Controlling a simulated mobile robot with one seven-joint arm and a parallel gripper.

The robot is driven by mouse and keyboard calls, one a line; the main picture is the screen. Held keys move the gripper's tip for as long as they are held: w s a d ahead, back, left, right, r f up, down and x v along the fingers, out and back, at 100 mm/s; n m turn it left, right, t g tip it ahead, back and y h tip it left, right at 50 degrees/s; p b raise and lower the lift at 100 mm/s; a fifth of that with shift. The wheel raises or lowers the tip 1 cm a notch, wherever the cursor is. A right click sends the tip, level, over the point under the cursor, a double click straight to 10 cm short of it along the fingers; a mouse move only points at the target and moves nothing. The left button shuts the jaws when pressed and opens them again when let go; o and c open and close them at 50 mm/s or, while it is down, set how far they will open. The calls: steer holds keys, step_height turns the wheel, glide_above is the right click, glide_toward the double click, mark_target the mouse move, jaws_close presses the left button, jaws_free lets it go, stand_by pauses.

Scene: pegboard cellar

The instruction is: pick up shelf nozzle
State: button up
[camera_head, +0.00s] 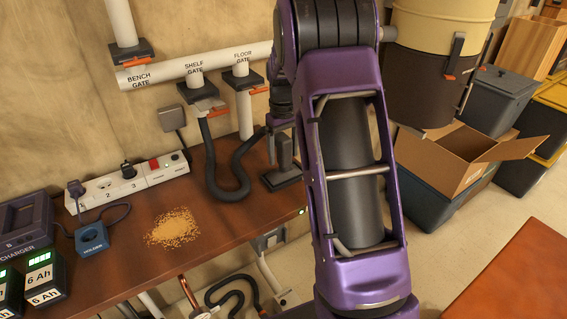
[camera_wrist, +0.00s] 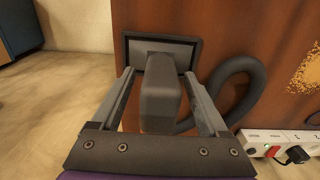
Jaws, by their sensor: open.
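The shelf nozzle (camera_head: 282,176) is a dark grey tool with a flat, wide foot and an upright handle, standing near the right end of the brown bench. Its black hose (camera_head: 236,180) loops back to the pipe marked SHELF GATE. In the wrist view, the nozzle's handle (camera_wrist: 160,98) stands between the two fingers of my gripper (camera_wrist: 158,76), its foot beyond the fingertips. The fingers are open, with a gap showing on each side of the handle. In the head view, my wrist is above the nozzle and my arm hides part of the gripper.
Sawdust (camera_head: 173,228), a power strip (camera_head: 130,185), a blue holder (camera_head: 91,238) and a charger (camera_head: 26,225) lie left on the bench (camera_head: 125,265). Gate pipes (camera_head: 220,62) run along the wall behind. An open cardboard box (camera_head: 455,160) and bins stand right.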

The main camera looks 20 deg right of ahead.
steer(key=shift+f, duration=0.75)
jaws_close()
steer(key=shift+r, duration=0.1)
stand_by(0.8)
